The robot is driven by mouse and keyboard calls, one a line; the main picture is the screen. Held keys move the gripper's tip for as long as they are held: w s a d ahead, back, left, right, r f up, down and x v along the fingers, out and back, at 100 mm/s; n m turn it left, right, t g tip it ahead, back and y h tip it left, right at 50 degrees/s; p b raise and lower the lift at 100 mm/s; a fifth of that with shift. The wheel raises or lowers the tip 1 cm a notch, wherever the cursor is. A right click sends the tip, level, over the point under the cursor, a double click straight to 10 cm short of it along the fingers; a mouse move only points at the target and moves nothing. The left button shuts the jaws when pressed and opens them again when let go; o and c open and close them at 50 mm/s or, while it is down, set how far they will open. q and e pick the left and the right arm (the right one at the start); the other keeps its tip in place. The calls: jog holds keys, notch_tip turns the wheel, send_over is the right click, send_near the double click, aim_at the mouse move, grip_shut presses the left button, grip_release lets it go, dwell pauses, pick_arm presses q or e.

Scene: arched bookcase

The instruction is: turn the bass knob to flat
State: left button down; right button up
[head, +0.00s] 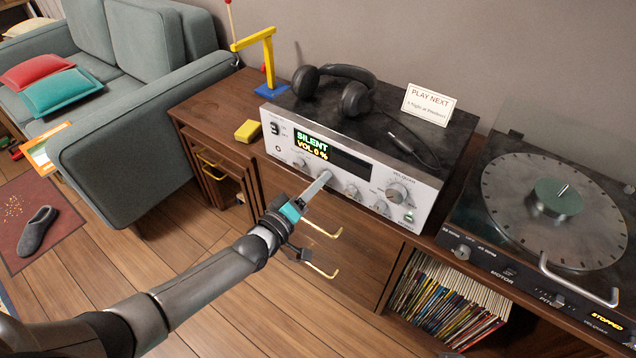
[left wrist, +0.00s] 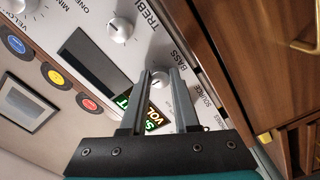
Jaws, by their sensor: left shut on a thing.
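The silver amplifier (head: 340,165) stands on the wooden cabinet, its display (head: 320,147) reading "SILENT VOL 0%". My left gripper (head: 325,176) reaches its front panel just below the display. In the left wrist view the gripper (left wrist: 162,75) has its two fingers on either side of the bass knob (left wrist: 159,80), by the "BASS" label, and is shut on it. The fingers hide part of the knob, and its pointer setting cannot be read. The treble knob (left wrist: 120,28) is beside it, clear of the fingers; it also shows in the head view (head: 352,190). My right gripper is not in view.
The volume knob (head: 398,191) is farther right on the panel. Headphones (head: 350,88) and a "PLAY NEXT" card (head: 428,105) are on top of the amplifier. A turntable (head: 555,210) stands to the right. Brass drawer handles (head: 322,231) stick out below my gripper.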

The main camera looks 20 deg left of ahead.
pick_arm(q)
jog(key=shift+n, duration=0.5)
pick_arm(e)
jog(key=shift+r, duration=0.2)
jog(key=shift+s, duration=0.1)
pick_arm(q)
jog(key=c, duration=0.7)
grip_release()
jog(key=shift+o, duration=0.2)
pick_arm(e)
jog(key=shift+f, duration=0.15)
pick_arm(q)
jog(key=shift+s, duration=0.1)
jog(key=p+v, duration=0.4)
jog(key=v, duration=1.1)
jog(key=shift+p, duration=0.35)
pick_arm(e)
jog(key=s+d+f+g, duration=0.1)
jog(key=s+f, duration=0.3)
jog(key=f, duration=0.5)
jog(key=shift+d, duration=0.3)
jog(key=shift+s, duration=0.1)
